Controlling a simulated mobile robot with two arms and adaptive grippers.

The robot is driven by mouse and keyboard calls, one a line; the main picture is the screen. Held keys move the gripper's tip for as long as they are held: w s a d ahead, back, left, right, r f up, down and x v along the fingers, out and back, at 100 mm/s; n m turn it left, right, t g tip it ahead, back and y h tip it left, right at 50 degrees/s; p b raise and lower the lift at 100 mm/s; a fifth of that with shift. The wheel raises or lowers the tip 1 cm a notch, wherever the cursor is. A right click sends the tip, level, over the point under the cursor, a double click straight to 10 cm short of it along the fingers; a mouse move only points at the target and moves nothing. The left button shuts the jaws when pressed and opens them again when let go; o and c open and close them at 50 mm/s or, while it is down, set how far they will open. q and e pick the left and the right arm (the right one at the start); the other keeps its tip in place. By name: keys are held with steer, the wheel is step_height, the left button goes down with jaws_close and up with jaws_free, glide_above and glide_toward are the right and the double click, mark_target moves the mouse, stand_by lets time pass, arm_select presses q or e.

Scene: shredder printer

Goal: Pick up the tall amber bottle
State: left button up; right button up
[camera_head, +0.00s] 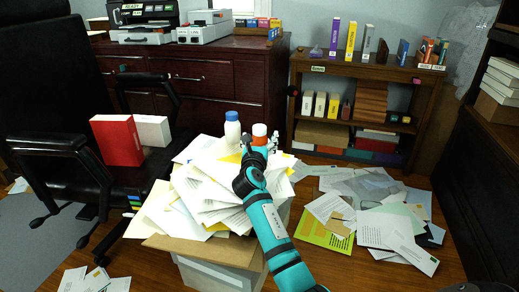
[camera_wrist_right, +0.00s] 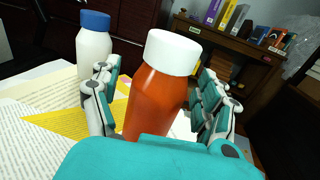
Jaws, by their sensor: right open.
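The tall amber bottle (camera_wrist_right: 160,85) is orange-brown with a white cap and stands upright between the fingers of my right gripper (camera_wrist_right: 160,108) in the right wrist view. The fingers are open on both sides of it; I cannot tell whether either touches it. In the head view the amber bottle (camera_head: 259,133) shows its cap and upper part on the paper pile, behind my right gripper (camera_head: 259,152). A white bottle with a blue cap (camera_wrist_right: 93,47) stands to its left, also seen in the head view (camera_head: 232,130). My left gripper is not in view.
A black chair (camera_head: 75,165) with a red box (camera_head: 117,140) stands at left. A dark cabinet (camera_head: 200,80) and a shelf (camera_head: 345,130) stand behind. Loose papers (camera_head: 375,215) litter the floor at right.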

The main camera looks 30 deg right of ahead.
steer(key=shift+c, duration=0.2)
steer(key=c, duration=1.4)
steer(key=shift+r, duration=0.1)
